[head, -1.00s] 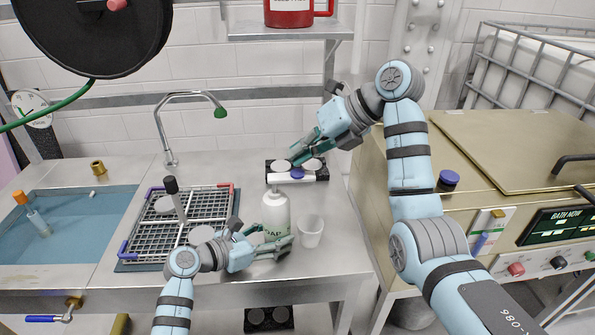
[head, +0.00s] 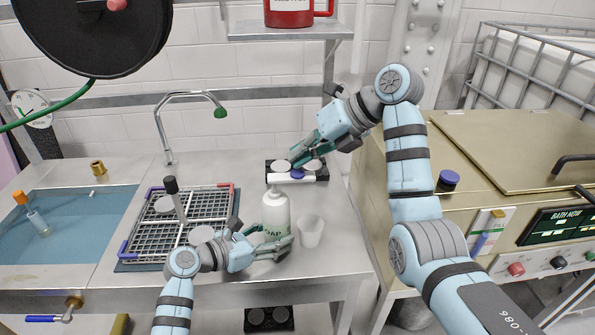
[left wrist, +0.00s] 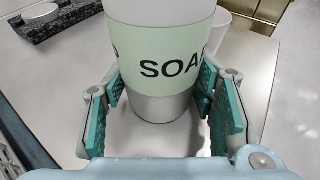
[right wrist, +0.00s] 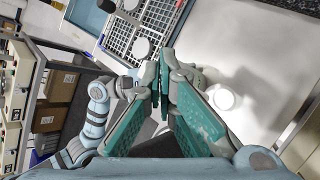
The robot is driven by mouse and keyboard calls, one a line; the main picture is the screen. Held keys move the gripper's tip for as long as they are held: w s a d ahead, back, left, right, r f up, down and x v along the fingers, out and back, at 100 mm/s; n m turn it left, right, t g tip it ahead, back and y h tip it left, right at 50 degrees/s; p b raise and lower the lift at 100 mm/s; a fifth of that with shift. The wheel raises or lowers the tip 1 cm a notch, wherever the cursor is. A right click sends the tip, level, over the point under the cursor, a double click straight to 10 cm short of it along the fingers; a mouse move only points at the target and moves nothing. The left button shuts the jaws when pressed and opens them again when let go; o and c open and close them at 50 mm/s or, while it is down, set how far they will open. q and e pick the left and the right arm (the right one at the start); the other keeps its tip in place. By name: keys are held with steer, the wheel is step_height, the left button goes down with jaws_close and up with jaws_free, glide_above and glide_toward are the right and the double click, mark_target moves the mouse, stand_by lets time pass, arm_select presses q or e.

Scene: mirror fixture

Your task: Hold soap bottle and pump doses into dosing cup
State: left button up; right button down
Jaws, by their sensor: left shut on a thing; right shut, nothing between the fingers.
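The white soap bottle (head: 275,216) stands upright on the steel counter, its green label reading SOAP in the left wrist view (left wrist: 165,60). Its white pump head (head: 290,178) has a spout pointing right. My left gripper (head: 275,243) is shut around the lower bottle. The translucent dosing cup (head: 310,232) stands upright just right of the bottle; it also shows in the right wrist view (right wrist: 223,98). My right gripper (head: 293,163) is shut and empty, with its fingertips near the pump head. I cannot tell whether they touch it. In the right wrist view its fingers hide part of the bottle.
A wire rack (head: 180,222) sits left of the bottle, with a water basin (head: 75,215) beyond it. A dark holder (head: 322,172) with round pieces lies behind the pump. A brass-coloured machine (head: 480,150) stands at the right. The counter right of the cup is clear.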

mark_target(300, 170)
steer(key=shift+f, duration=1.2)
stand_by(1.1)
steer(key=shift+r, duration=1.4)
steer(key=shift+r, duration=2.55)
steer(key=shift+r, duration=0.1)
step_height(300, 170, up, 4)
steer(key=shift+f, duration=0.2)
steer(key=shift+f, duration=0.15)
